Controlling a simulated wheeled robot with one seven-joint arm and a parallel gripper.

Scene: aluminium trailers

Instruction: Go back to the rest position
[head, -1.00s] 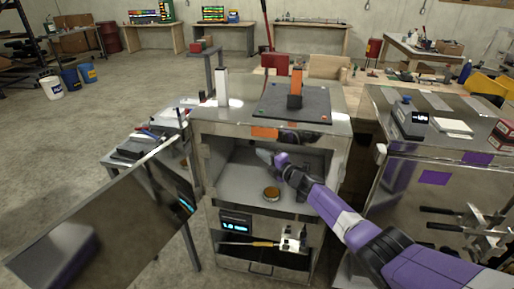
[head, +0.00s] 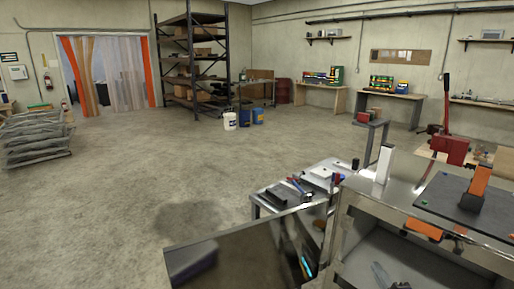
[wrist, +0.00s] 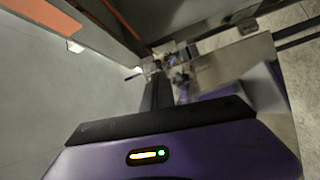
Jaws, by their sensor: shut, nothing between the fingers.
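My gripper (wrist: 157,85) shows in the wrist view as dark fingers closed together with nothing between them. Its grey tip also shows at the bottom edge of the head view (head: 384,276), at the opening of the steel cabinet (head: 440,214). The cabinet's compartment is open, and its dark reflective door (head: 245,255) stands swung out to the left. The wrist view shows a pale grey surface to the left of the fingers and shiny metal to the right. Most of my arm is outside the head view.
A side table (head: 292,196) with tools stands left of the cabinet. A dark mat (head: 462,205) with an orange-topped stand (head: 474,188) lies on the cabinet.

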